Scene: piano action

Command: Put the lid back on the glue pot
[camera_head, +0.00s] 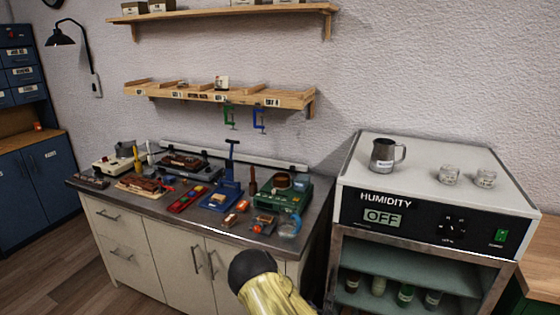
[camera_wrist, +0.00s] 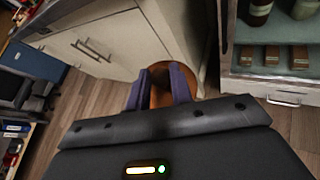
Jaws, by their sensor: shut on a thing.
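In the wrist view, my gripper (camera_wrist: 160,91) is shut on a brown-orange rounded object (camera_wrist: 161,76), which looks like the lid. The object is partly hidden by the two dark fingers, and bare floor lies below it. In the head view, what looks like the glue pot (camera_head: 283,181) is a brown round vessel on a green unit (camera_head: 296,200), at the right end of the workbench. Its top is too small to read clearly. My gripper and the held object do not show in the head view; only part of my arm does, at the bottom.
The grey workbench top (camera_head: 150,202) is crowded with tools and trays. A clear glass jar (camera_head: 290,227) stands near its front right edge. The humidity cabinet (camera_head: 430,215) is to the right, with a metal jug (camera_head: 384,155) on top. A shelf (camera_head: 215,96) hangs above the bench.

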